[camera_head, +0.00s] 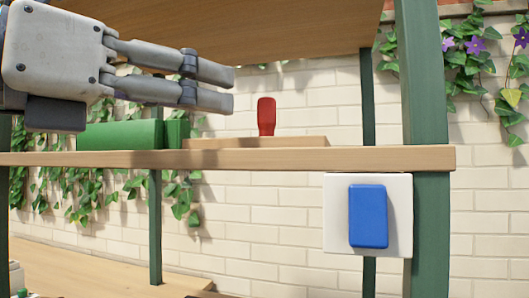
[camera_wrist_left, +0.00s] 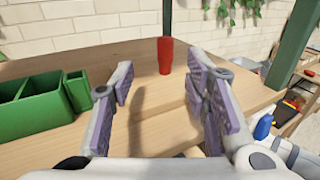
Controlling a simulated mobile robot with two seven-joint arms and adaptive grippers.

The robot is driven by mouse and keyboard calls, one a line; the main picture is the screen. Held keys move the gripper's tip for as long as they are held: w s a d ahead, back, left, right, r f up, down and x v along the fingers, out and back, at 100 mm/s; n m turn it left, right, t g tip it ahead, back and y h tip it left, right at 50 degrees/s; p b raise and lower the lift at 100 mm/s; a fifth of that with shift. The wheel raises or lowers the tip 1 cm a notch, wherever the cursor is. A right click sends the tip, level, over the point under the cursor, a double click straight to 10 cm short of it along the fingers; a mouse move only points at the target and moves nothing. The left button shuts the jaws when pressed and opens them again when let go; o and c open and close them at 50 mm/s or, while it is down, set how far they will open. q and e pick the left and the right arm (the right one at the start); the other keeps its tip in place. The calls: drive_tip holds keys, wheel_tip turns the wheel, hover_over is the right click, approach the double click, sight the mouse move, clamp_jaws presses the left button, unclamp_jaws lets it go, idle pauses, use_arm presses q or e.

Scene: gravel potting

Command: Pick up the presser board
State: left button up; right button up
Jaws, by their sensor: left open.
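The presser board (camera_head: 250,142) is a flat wooden board with an upright red handle (camera_head: 266,116). It lies on the wooden shelf near its right part. In the left wrist view the red handle (camera_wrist_left: 165,55) stands beyond the gap between my fingers; the board's outline is hard to tell from the shelf wood. My left gripper (camera_head: 230,90) is open and empty, its fingers pointing right, above and left of the handle, not touching it. In the left wrist view my left gripper (camera_wrist_left: 160,88) shows purple pads on either side of the handle's line.
A green divided box (camera_head: 120,135) stands on the shelf left of the board, and it also shows in the left wrist view (camera_wrist_left: 40,105). An upper shelf (camera_head: 220,25) lies close above my gripper. A green post (camera_head: 425,80) rises at the right. A blue block on a white plate (camera_head: 368,216) hangs below the shelf.

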sight(260, 108)
use_arm(q)
drive_tip(key=x, duration=1)
drive_tip(key=shift+s+d+f, duration=0.15)
drive_tip(key=shift+s+d, duration=0.05)
drive_tip(key=shift+d, duration=0.2)
drive_tip(key=shift+a, duration=0.1)
drive_tip(key=shift+c, duration=0.6)
clamp_jaws()
